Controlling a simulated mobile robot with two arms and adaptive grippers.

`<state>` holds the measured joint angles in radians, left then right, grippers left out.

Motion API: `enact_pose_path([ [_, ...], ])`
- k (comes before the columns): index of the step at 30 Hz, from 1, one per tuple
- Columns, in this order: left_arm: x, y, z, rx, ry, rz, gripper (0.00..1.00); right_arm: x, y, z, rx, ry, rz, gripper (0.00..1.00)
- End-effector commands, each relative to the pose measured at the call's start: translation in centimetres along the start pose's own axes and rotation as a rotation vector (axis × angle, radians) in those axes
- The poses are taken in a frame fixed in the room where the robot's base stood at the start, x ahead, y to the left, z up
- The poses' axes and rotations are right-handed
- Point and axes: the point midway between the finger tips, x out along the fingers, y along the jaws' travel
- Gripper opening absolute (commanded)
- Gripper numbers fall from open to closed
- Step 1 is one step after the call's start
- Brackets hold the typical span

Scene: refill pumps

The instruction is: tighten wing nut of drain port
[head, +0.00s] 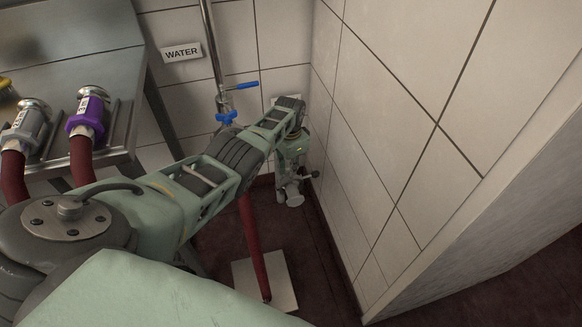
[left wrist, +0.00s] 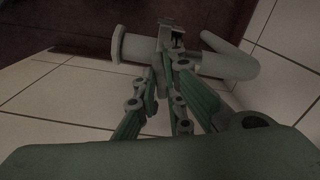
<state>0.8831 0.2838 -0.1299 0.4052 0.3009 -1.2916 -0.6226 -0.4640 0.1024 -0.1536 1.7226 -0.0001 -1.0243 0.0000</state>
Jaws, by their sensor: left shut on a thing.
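The drain port is a pale grey pipe (left wrist: 229,65) in the left wrist view, with a flanged end (left wrist: 118,44) at left and a bent end at right. A clamp (left wrist: 170,32) sits around its middle, at the fingertips. In the head view, part of the drain port (head: 294,200) shows low by the wall corner, below my gripper. My left gripper (head: 290,181) reaches down to it; in the left wrist view its green fingers (left wrist: 167,62) close together at the clamp. It is shut on what appears to be the wing nut, mostly hidden between the fingertips. My right gripper is out of view.
A tiled wall (head: 400,120) stands close on the right of my gripper. A vertical pipe with blue valve handles (head: 243,86) stands behind my left arm, near a WATER sign (head: 181,52). A red hose (head: 252,240) runs down to a pale floor plate (head: 280,285). A metal table (head: 75,85) is at left.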

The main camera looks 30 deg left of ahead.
Motion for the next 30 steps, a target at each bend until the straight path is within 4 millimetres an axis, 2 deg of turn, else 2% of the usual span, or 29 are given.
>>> enact_pose_path([
  [12, -0.02, -0.01, -0.06, 0.176, 0.001, 0.000, 0.00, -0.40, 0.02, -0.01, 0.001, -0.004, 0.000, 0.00],
  [28, -0.04, -0.02, -0.06, 0.195, 0.001, 0.000, 0.00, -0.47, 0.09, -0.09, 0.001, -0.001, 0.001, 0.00],
  [29, -0.04, -0.01, -0.06, 0.195, 0.001, 0.000, 0.12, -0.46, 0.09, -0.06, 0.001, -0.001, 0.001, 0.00],
  [30, -0.04, -0.01, -0.06, 0.195, 0.001, 0.000, 0.15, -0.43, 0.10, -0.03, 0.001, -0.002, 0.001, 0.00],
])
